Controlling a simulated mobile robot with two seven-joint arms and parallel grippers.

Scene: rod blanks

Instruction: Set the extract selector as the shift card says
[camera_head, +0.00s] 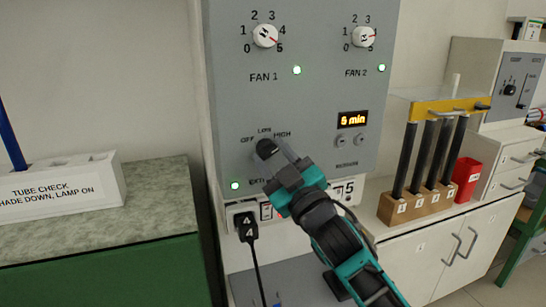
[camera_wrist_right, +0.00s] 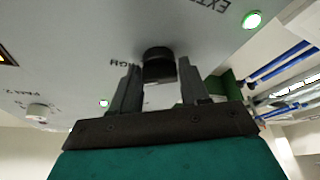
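The extract selector is a black knob (camera_head: 266,148) low on the grey panel, with OFF, LOW and HIGH marked around it. My right gripper (camera_head: 279,157) is at the knob, coming from the lower right, and partly hides it. In the right wrist view the knob (camera_wrist_right: 158,58) sits between the tips of my open right gripper (camera_wrist_right: 159,72), with a gap visible on both sides. I cannot tell which mark the knob points to. No shift card can be made out. My left gripper is not in view.
The grey panel (camera_head: 226,100) also bears the FAN 1 dial (camera_head: 265,36), FAN 2 dial (camera_head: 364,37) and a "6 min" display (camera_head: 352,120). Sockets with a black plug (camera_head: 247,226) lie below. A rod rack (camera_head: 420,208) and red cup (camera_head: 467,178) stand at right.

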